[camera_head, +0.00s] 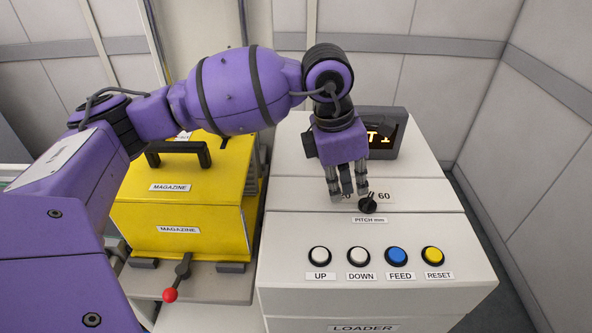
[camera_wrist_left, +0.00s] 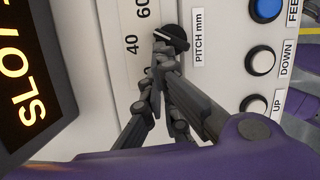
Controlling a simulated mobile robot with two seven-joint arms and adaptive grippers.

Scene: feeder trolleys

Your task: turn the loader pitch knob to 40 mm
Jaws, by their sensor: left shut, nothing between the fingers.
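The black pitch knob (camera_head: 367,204) sits on the sloped white loader panel, above the "PITCH mm" label (camera_head: 369,220). Its pointer seems to lean up and right, towards the "60" mark (camera_head: 384,196). My left gripper (camera_head: 349,194) reaches down just left of the knob and partly covers the number beside it. In the left wrist view the closed fingertips (camera_wrist_left: 160,52) are right beside the knob (camera_wrist_left: 172,38) with nothing between them; whether they touch it is unclear. My right gripper is out of view.
Below the knob is a row of buttons: UP (camera_head: 320,256), DOWN (camera_head: 359,256), blue FEED (camera_head: 397,256) and yellow RESET (camera_head: 433,255). A lit display (camera_head: 383,136) stands behind the gripper. A yellow magazine (camera_head: 190,220) and red-tipped lever (camera_head: 171,295) are at left.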

